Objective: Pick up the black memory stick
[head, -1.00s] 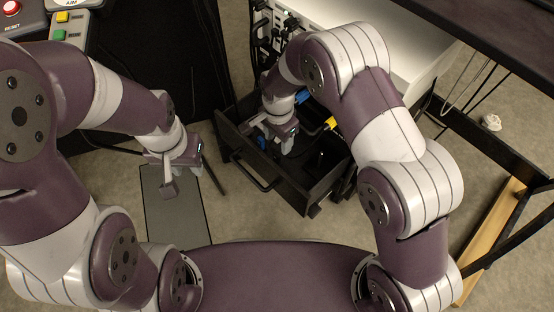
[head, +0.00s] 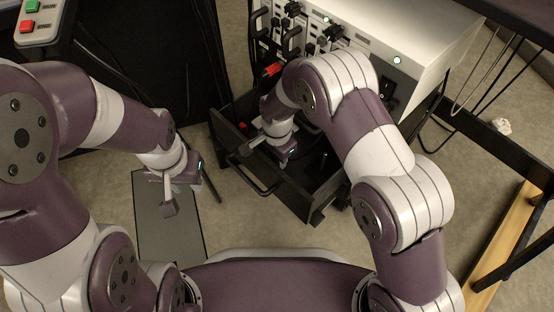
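I cannot make out the black memory stick for certain. The open black drawer (head: 297,196) has a dark interior, and a small dark shape inside its right part is too dim to name. My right gripper (head: 266,152) is over the left front part of the drawer, pointing down. One pale finger shows, and the rest is hidden by the wrist, so I cannot tell its opening or whether it holds anything. My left gripper (head: 180,193) hangs left of the drawer over a grey floor panel (head: 160,238), apart from the drawer. Its opening is unclear.
A white instrument box (head: 415,55) with knobs and black handles stands behind the drawer. A red piece (head: 272,70) shows at its left. A button panel (head: 37,22) is at the top left. A black frame with a wooden bar (head: 508,245) stands at the right.

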